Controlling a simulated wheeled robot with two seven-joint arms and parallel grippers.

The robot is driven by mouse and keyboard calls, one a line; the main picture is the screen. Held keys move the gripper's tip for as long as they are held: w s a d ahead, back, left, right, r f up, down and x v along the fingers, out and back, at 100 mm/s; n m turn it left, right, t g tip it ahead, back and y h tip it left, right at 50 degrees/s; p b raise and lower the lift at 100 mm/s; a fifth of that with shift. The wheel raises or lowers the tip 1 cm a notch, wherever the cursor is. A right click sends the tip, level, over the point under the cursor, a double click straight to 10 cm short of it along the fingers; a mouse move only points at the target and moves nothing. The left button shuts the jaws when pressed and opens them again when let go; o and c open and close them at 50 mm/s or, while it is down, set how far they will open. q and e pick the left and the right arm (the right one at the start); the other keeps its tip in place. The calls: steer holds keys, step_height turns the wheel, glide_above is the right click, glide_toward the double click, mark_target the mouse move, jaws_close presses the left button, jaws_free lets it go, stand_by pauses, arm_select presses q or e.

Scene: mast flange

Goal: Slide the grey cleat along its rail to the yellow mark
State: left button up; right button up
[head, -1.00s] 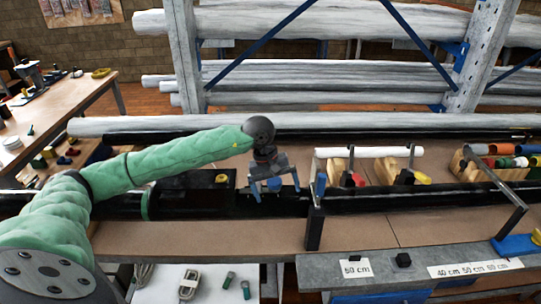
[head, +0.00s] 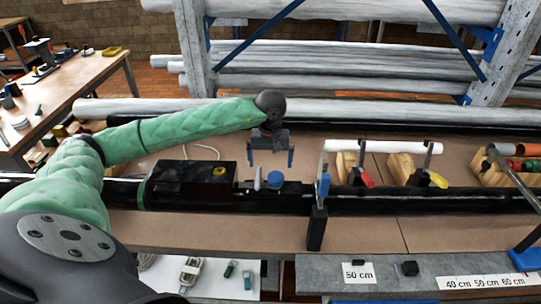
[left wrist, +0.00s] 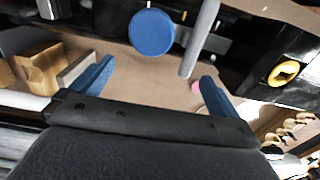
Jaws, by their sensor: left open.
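A grey upright peg (head: 257,178), which may be the grey cleat, stands on a low black fitting on the long black mast, beside a blue round knob (head: 275,180). In the left wrist view the grey peg (left wrist: 200,38) and blue knob (left wrist: 152,32) lie beyond my fingertips. My left gripper (head: 270,158) is open and empty, behind the peg and knob in the head view and apart from both. Its blue fingers (left wrist: 155,85) are spread in the left wrist view. A yellow ring (head: 219,171) sits on a black box left of the peg; I cannot tell if it is the yellow mark.
A blue-and-black clamp (head: 318,205) stands close right of the knob. Wooden blocks (head: 347,168) with red and yellow clamp handles hold a white tube (head: 383,146) further right. The brown bench top (head: 350,233) is clear in front of the mast.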

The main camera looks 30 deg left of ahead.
arm_select(q)
steer(key=shift+s+f, duration=0.15)
steer(key=shift+f, duration=1.85)
jaws_close()
